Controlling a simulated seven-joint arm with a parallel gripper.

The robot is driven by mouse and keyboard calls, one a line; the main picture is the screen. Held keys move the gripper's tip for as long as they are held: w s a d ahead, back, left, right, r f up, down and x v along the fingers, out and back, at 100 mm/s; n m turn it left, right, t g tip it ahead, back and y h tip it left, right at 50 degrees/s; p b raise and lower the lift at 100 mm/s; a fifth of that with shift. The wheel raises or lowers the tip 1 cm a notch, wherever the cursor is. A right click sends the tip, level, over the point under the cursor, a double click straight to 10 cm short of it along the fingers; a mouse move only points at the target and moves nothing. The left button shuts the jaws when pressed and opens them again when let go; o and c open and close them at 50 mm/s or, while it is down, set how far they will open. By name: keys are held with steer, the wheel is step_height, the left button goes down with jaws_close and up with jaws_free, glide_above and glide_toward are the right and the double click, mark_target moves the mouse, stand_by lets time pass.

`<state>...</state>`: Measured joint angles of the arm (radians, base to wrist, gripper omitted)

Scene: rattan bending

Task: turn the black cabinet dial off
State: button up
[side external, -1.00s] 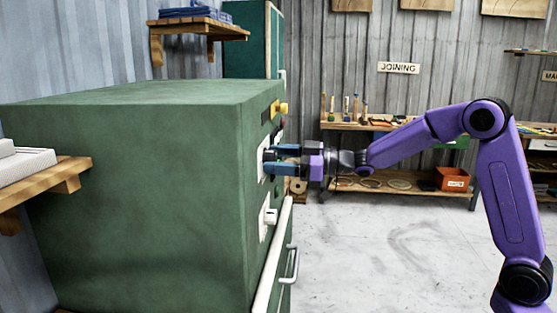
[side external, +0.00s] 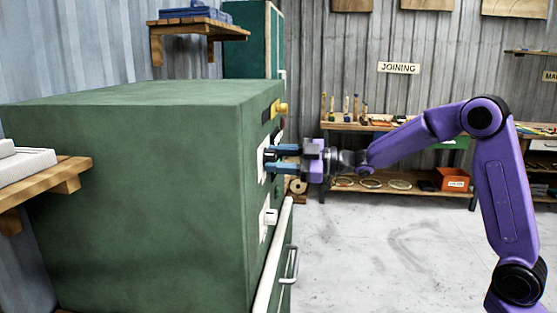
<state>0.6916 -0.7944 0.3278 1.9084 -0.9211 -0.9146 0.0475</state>
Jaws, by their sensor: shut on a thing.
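The green cabinet (side external: 130,190) fills the left of the side view, its control face seen nearly edge-on. The dial's pointer and markings cannot be read from this angle.
A yellow knob (side external: 281,109) and a small red button (side external: 281,124) sit above the dial. A white switch (side external: 270,216) is below it, with a pale ledge (side external: 272,260) and metal handle (side external: 293,264) lower down. Floor to the right is clear.

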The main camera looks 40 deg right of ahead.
steer(key=n, duration=0.4)
steer(key=shift+n, duration=0.3)
steer(key=shift+r+n, duration=0.1)
steer(key=shift+n, duration=1.4)
steer(key=shift+d, duration=0.1)
steer(key=o, duration=1.1)
steer(key=shift+c, duration=0.2)
steer(key=v, duration=1.7)
steer(key=shift+s, duration=0.1)
